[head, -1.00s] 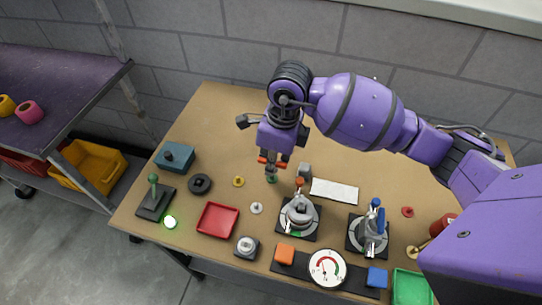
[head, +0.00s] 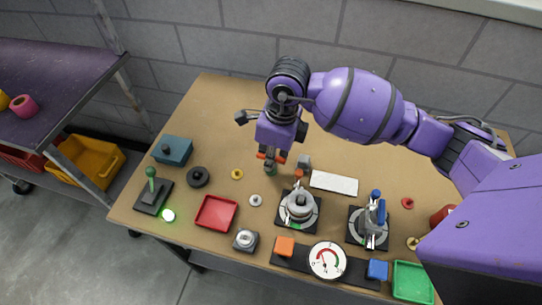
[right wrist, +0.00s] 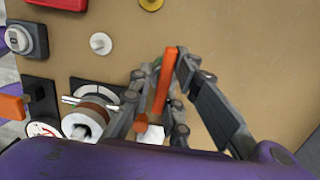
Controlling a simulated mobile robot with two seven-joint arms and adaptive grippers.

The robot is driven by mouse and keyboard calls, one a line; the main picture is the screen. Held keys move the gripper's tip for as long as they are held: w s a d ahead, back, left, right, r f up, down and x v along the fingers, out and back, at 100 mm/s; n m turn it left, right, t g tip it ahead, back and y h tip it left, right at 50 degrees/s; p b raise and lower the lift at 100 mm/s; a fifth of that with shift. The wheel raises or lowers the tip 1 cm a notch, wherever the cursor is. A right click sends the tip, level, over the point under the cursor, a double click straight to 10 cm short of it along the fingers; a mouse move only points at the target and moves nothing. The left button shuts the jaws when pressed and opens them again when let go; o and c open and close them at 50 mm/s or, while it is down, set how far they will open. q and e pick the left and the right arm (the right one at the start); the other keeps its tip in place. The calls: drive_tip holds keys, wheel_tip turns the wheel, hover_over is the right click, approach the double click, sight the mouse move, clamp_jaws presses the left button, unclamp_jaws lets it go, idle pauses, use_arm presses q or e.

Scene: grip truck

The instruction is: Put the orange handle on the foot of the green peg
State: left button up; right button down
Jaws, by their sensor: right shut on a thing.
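My right gripper (head: 269,158) is shut on the orange handle (head: 261,156), over the middle of the table. In the right wrist view the orange handle (right wrist: 164,82) is a long narrow bar between the fingers (right wrist: 162,75). A small dark green piece (head: 270,169), likely the green peg, shows directly under the handle in the head view. Its foot is hard to make out, and I cannot tell whether handle and peg touch. My left gripper is not in view.
A grey block (head: 304,162) and a round clamp fixture (head: 298,206) stand close to the right gripper. A white plate (head: 334,183) lies to the right. A yellow ring (head: 237,174), red tray (head: 216,213) and green-knobbed lever (head: 151,186) are to the left. The table behind is clear.

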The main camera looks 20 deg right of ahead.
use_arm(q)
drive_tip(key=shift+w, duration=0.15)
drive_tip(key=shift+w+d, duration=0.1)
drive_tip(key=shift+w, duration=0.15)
use_arm(e)
drive_tip(key=shift+f, duration=0.2)
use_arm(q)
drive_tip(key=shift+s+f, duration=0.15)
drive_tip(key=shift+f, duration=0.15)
use_arm(e)
drive_tip(key=shift+f, duration=0.4)
use_arm(q)
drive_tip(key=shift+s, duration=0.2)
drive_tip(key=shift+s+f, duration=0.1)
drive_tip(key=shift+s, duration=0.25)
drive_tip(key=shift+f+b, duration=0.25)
drive_tip(key=shift+b, duration=0.2)
use_arm(e)
drive_tip(key=shift+f, duration=0.4)
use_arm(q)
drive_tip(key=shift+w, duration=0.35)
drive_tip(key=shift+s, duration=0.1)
use_arm(e)
drive_tip(key=shift+f, duration=0.1)
